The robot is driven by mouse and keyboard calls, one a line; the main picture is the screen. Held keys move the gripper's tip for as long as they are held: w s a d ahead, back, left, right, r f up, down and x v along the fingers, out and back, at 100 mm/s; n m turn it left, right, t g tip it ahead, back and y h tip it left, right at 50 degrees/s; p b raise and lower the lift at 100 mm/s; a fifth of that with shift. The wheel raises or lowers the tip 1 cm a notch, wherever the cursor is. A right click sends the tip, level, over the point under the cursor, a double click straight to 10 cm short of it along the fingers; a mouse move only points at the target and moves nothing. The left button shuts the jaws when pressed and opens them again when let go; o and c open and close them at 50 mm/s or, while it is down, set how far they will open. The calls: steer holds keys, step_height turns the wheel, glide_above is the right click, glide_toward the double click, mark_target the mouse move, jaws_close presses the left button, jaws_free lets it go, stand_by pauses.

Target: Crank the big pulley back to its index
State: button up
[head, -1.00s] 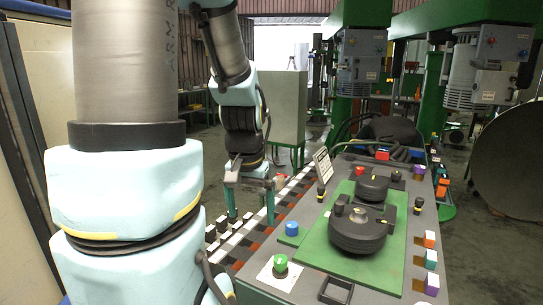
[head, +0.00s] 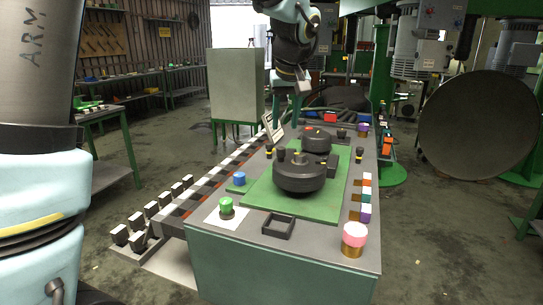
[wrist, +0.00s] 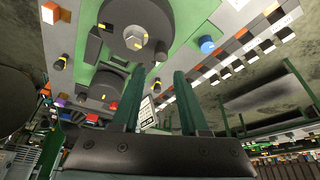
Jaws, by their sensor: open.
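The big pulley (head: 300,180) is the larger, nearer black wheel on the green plate (head: 262,196) of the bench. A dark upright knob (head: 281,155) stands at the left of its top. The smaller black pulley (head: 317,142) sits behind it. In the head view my gripper (head: 289,98) hangs at the bench's far end, partly hidden.
A green button (head: 226,206), a blue button (head: 239,178) and an open black frame (head: 278,227) lie near the bench's front and left. Coloured blocks (head: 365,196) and a pink-topped cylinder (head: 354,238) line the right side. Black posts with yellow bands (head: 359,154) flank the pulleys.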

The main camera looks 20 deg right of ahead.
mark_target(281, 148)
steer(key=p+x, duration=0.2)
steer(key=x, duration=0.8)
steer(key=shift+a+f, duration=0.1)
steer(key=shift+f, duration=0.1)
steer(key=shift+w, duration=0.1)
jaws_close()
stand_by(1.0)
